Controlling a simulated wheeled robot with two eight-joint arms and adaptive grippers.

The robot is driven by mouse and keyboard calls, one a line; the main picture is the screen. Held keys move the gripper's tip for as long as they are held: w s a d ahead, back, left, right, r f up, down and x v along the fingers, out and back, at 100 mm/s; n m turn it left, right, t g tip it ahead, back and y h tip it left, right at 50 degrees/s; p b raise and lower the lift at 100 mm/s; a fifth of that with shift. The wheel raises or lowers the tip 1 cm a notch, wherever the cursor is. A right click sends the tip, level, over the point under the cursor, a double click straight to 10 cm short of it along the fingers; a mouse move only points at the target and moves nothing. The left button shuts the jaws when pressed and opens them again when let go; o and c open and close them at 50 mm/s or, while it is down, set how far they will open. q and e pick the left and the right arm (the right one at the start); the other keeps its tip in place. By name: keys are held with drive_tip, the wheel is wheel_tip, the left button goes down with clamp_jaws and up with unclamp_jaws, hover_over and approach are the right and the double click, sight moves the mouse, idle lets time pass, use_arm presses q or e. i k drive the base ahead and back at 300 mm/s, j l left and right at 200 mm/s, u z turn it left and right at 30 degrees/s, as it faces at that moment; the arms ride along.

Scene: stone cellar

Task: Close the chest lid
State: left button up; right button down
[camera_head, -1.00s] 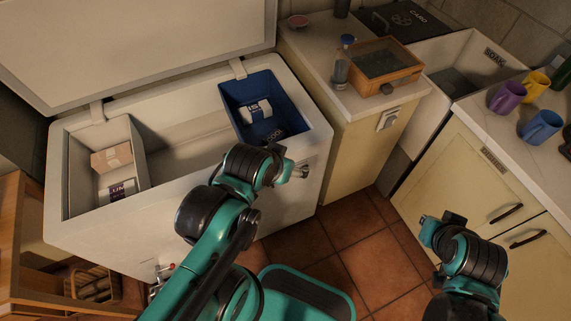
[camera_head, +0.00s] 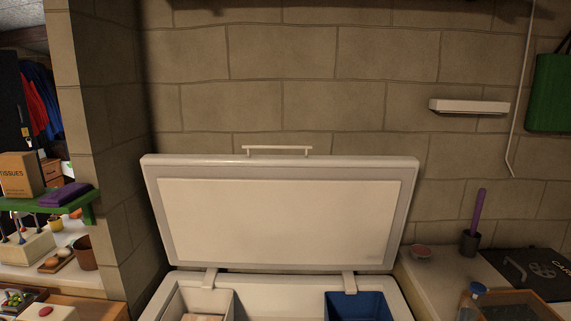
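The white chest lid (camera_head: 286,220) stands open, raised nearly upright against the block wall. A pale handle (camera_head: 277,149) is on its top edge, and two hinges join its lower edge to the chest. The chest (camera_head: 279,287) shows only its back part at the bottom of the view. Inside it are a white bin (camera_head: 222,303) on the left and a blue bin (camera_head: 357,306) on the right. Neither of my grippers shows in the view now.
A wall shelf (camera_head: 469,107) is above. A green shelf (camera_head: 40,204) and cluttered surfaces stand left.

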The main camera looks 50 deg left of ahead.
sight(347, 214)
drive_tip(key=u, duration=1.6)
